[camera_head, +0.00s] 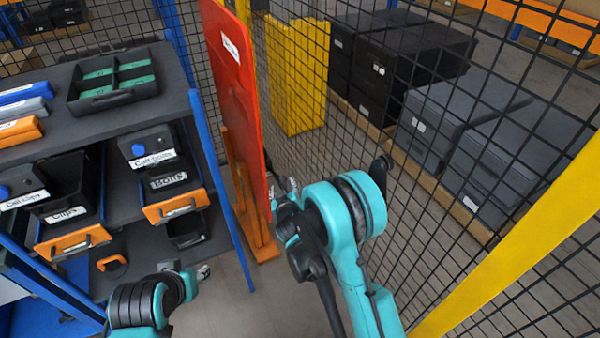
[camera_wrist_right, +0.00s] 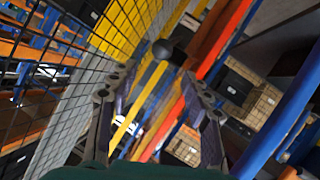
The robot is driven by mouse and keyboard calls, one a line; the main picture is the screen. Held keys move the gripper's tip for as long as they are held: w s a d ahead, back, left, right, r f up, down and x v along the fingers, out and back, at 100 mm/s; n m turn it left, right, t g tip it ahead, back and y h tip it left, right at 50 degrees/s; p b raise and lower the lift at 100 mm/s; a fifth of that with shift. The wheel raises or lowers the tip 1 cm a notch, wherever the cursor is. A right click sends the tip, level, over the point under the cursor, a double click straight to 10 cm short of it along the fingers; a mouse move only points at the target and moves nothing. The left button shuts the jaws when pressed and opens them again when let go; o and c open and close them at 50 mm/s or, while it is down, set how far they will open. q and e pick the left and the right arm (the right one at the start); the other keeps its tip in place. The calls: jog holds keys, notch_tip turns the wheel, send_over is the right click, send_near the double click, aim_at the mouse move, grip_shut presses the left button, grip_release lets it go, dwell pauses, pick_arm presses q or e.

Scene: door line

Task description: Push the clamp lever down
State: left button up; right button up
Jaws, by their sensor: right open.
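My right gripper (camera_head: 284,188) is beside the lower edge of the red panel (camera_head: 236,85), partly hidden by my own wrist. In the right wrist view its two fingers (camera_wrist_right: 158,84) stand wide apart with nothing held between them. A round black knob (camera_wrist_right: 168,51), which looks like the end of the clamp lever, shows just beyond the gap between the fingertips. It appears apart from both fingers. The rest of the lever and the clamp cannot be made out clearly. My left gripper (camera_head: 203,272) is low in front of the shelf; its jaws are too small to read.
A black mesh fence (camera_head: 440,190) with a yellow post (camera_head: 520,255) runs along the right. A shelf rack (camera_head: 160,85) with labelled bins stands left. The red panel stands in an orange frame (camera_head: 240,190).

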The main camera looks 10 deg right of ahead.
aim_at(282, 181)
jog(key=b+x, duration=0.1)
jog(key=x, duration=0.3)
jog(key=f+b+x, duration=0.1)
jog(key=x, duration=0.3)
jog(key=shift+s+d, duration=0.1)
jog(key=shift+d, duration=0.05)
pick_arm(q)
jog(key=shift+w+d+f, duration=0.15)
jog(key=shift+d+f, duration=0.05)
jog(key=shift+f, duration=0.4)
jog(key=shift+w+d+f, duration=0.15)
jog(key=shift+f, duration=0.4)
pick_arm(e)
jog(key=shift+w+f, duration=0.1)
jog(key=shift+w, duration=0.3)
